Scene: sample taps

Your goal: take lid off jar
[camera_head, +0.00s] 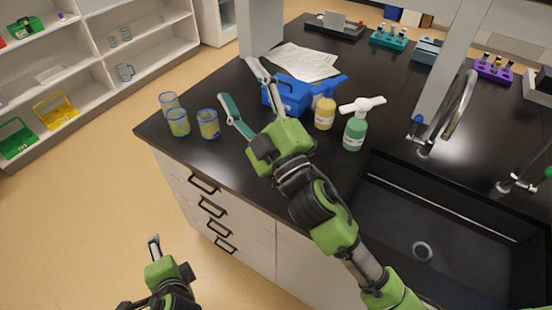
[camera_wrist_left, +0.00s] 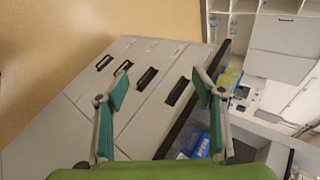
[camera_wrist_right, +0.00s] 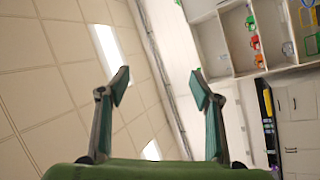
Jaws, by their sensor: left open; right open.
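Three clear jars with blue rims and yellow-green contents, a front one (camera_head: 178,122), a right one (camera_head: 208,124) and a back one (camera_head: 169,101), stand upright at the counter's left corner. Whether they have lids is too small to tell. A yellow jar-like container (camera_head: 325,112) with a pale top stands further right. My right gripper (camera_head: 237,79) is open and empty above the counter, right of the three jars; its fingers also show in the right wrist view (camera_wrist_right: 160,88). My left gripper (camera_head: 154,243) is low in front of the drawers; its open, empty fingers show in the left wrist view (camera_wrist_left: 163,86).
A blue box (camera_head: 288,96) lies behind my right gripper, with papers (camera_head: 302,62) beyond it. A green spray bottle (camera_head: 355,130) stands near the sink (camera_head: 430,225) and tap (camera_head: 455,110). Drawers (camera_head: 212,207) front the counter. Open floor lies at left.

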